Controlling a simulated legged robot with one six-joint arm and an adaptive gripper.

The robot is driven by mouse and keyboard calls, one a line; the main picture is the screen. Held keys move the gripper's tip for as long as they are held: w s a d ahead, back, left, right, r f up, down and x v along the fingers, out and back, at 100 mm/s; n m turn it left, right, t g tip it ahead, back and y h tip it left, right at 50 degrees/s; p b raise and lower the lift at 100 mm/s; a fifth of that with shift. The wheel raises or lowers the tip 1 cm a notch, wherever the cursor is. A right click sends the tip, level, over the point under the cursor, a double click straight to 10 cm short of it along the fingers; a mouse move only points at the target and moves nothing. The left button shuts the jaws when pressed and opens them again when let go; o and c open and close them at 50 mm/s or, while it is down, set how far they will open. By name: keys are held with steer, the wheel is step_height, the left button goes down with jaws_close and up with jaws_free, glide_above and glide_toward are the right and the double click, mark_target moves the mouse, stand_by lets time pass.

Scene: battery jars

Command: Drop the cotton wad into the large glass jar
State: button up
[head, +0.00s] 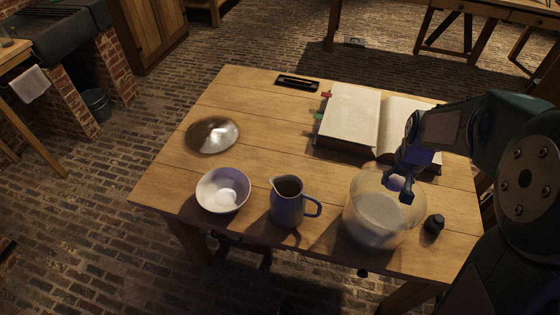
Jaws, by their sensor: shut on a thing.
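The large glass jar (375,226) stands near the table's front right. It is clear and round, with a pale disc-like area showing inside. My gripper (399,194) points down over the jar's upper part, with its dark fingers overlapping the jar in the picture. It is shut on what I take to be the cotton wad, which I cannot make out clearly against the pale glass. I cannot tell whether the fingertips are above the rim or inside it.
A blue-grey jug (287,205) stands left of the jar, with a white bowl (222,190) and a metal dish (212,134) beyond. A small black item (434,224) sits right of the jar. An open book (350,115) lies behind.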

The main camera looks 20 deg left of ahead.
steer(key=f, duration=0.2)
steer(key=d+f, duration=0.1)
steer(key=shift+f, duration=0.4)
steer(key=o, duration=1.1)
steer(key=shift+a, duration=0.2)
steer(key=r, duration=0.4)
steer(key=s+r, duration=0.1)
steer(key=r, duration=0.3)
steer(key=d+r, duration=0.1)
steer(key=r, duration=0.2)
steer(key=shift+s+d+r, duration=0.1)
steer(key=shift+s+r, duration=0.1)
steer(key=shift+r, duration=0.2)
